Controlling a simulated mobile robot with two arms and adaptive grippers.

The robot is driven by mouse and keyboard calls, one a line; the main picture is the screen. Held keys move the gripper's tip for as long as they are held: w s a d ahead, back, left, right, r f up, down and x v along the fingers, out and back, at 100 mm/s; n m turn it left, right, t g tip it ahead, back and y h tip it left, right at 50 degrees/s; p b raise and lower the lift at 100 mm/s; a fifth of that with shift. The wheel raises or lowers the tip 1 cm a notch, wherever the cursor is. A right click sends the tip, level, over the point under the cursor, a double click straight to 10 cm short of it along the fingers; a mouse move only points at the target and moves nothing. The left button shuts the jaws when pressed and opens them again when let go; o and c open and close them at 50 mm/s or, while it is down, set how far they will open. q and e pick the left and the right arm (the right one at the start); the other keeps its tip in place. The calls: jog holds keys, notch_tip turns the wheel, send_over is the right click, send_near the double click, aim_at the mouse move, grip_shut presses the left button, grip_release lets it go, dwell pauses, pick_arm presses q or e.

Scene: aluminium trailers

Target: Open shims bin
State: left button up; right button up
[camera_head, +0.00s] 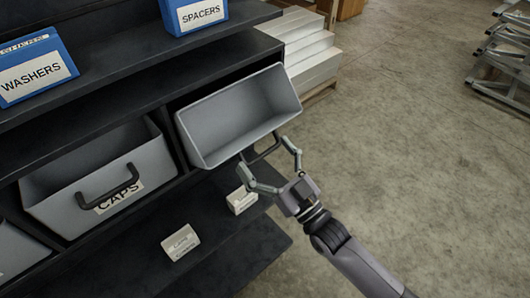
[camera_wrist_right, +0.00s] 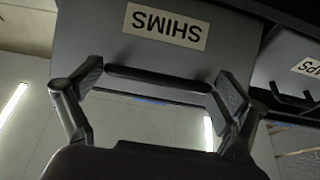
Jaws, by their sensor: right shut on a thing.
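The grey shims bin (camera_head: 232,118) is tipped forward out of the right-hand shelf compartment in the head view, its empty-looking inside facing up. Its front with the upside-down SHIMS label (camera_wrist_right: 165,27) shows in the right wrist view; the label is hidden in the head view. My right gripper (camera_head: 264,155) is at the bin's dark handle, below the front edge. In the right wrist view, the fingers of my right gripper (camera_wrist_right: 160,82) are shut on the handle (camera_wrist_right: 158,84), one at each end. My left gripper is not in view.
The CAPS bin (camera_head: 60,180) sits in the compartment to the left. Blue WASHERS (camera_head: 45,55) and SPACERS (camera_head: 190,18) bins stand on the shelf above. Two small labelled boxes (camera_head: 181,242) (camera_head: 241,200) lie on the lower shelf.

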jog(key=shift+f, duration=0.45)
jog(key=o, duration=1.2)
jog(key=shift+o, duration=0.8)
jog(key=shift+w+a+r, duration=0.1)
jog(key=shift+a+r, duration=0.05)
jog(key=v, duration=1.2)
jog(key=shift+r, duration=0.15)
